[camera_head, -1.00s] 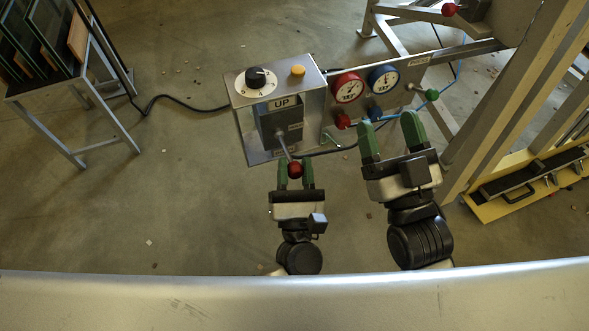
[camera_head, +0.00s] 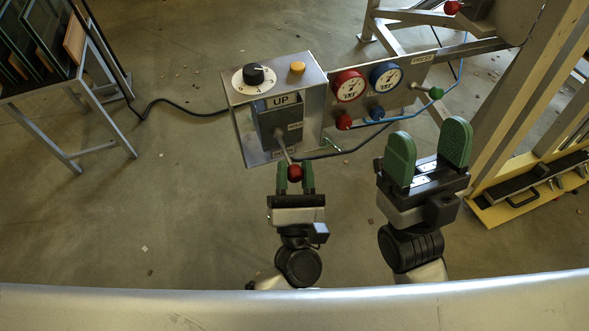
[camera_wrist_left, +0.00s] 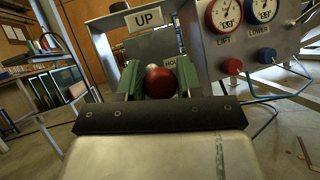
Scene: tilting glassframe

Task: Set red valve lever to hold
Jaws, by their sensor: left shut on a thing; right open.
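The valve lever (camera_head: 284,150) is a grey rod with a red ball knob (camera_head: 295,173), coming out of the grey valve box (camera_head: 281,119) under the UP label. My left gripper (camera_head: 295,176) is shut on the red knob. In the left wrist view the knob (camera_wrist_left: 160,82) sits between the green fingers, below the UP sign (camera_wrist_left: 148,18). A HOLD label (camera_wrist_left: 171,62) shows partly behind the knob. In the head view the lever slants down toward my gripper. My right gripper (camera_head: 428,150) is open and empty, below the gauge panel.
The panel (camera_head: 415,75) right of the box carries a red gauge (camera_head: 348,86), a blue gauge (camera_head: 385,77), and red and blue knobs. A black dial (camera_head: 254,75) and an orange button (camera_head: 297,68) top the box. A glass rack (camera_head: 62,90) stands at left. A steel post rises right.

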